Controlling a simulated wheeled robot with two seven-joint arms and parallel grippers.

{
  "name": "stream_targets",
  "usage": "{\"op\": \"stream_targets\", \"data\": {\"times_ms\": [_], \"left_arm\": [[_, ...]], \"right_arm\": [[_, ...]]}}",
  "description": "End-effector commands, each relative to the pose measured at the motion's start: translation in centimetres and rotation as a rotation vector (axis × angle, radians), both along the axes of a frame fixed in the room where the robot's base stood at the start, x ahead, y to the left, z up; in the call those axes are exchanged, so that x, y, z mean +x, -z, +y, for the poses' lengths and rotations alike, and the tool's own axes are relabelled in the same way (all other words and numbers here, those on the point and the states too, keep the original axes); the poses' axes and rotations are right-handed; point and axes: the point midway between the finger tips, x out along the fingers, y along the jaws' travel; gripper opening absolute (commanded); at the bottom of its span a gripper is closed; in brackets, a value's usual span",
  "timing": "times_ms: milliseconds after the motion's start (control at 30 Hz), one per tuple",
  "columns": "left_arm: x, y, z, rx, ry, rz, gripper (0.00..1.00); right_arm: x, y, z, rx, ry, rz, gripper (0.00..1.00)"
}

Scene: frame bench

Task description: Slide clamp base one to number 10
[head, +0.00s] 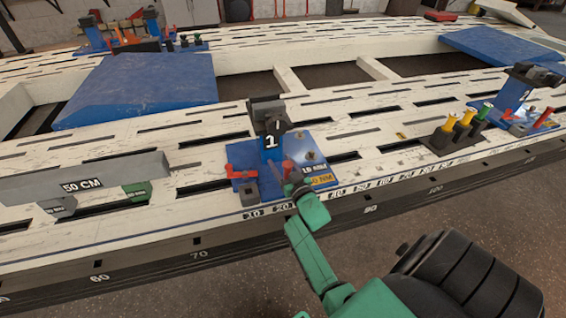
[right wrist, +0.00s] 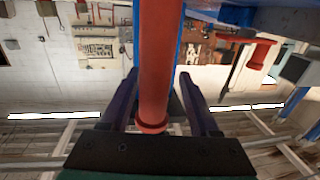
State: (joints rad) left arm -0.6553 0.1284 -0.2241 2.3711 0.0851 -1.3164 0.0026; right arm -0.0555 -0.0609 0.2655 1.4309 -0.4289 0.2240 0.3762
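Clamp base one is a blue plate (head: 315,158) on the bench's front edge, with a dark clamp (head: 267,115) marked 1 on its post. Its red handles and a yellow label (head: 322,180) are at the front. The number 10 tag (head: 254,213) lies on the front strip at the base's lower left, with the 20 tag (head: 281,207) beside it. My right gripper (head: 297,182) is at the base's front. In the right wrist view a red rod (right wrist: 158,60) runs between its two open fingers (right wrist: 158,85), with gaps showing lower down; contact at the tips is unclear. My left gripper is out of view.
A grey 50 CM bar (head: 120,172) lies to the left of the base. To the right stand yellow and green-topped pegs (head: 455,130) and another blue clamp base (head: 515,108). The slotted bench has large blue ramps (head: 140,88) behind.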

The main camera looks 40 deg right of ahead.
Motion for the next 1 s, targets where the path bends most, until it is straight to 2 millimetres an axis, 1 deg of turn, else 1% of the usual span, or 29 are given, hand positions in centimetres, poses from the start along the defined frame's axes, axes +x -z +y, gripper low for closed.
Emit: {"op": "stream_targets", "data": {"times_ms": [67,167,267,400,500,600,700,800,1000], "left_arm": [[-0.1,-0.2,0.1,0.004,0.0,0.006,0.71],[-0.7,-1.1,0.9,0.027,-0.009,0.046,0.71],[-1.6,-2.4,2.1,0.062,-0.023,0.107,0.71],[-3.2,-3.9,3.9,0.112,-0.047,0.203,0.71],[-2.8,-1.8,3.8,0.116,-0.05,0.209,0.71],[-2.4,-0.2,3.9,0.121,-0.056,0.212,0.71],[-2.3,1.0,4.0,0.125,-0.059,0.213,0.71],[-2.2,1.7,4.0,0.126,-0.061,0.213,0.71],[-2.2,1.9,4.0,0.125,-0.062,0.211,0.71]], "right_arm": [[-0.3,-0.1,0.0,0.0,0.001,0.0,0.62],[-1.4,-0.1,0.2,0.0,0.001,0.002,0.62],[-3.1,-0.3,0.5,0.001,0.002,0.003,0.62],[-6.3,-0.3,1.1,0.001,0.001,0.004,0.62],[-8.8,-0.2,1.6,0.001,0.001,0.006,0.62],[-11.3,-0.2,2.1,0.002,0.0,0.005,0.62],[-13.2,-0.1,2.5,0.002,-0.001,0.004,0.62],[-14.1,0.0,2.7,0.0,-0.002,0.002,0.62],[-14.3,0.0,2.7,0.0,-0.002,0.0,0.62]]}}
